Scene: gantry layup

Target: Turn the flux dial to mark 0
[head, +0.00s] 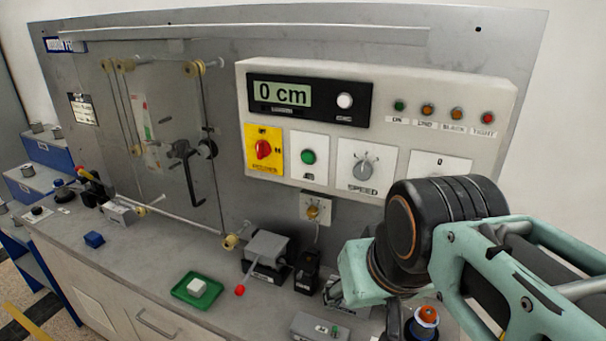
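No label reading flux is legible. A white plate marked 0 (440,160) on the control panel is mostly covered by my arm, so any knob on it is hidden. The grey SPEED dial (366,166) sits on a white plate left of it. My arm crosses the right side of the picture, in front of the panel's lower right. My gripper's fingers cannot be made out.
A red switch on yellow (263,149), a green button (308,157) and a 0 cm display (281,93) share the panel.

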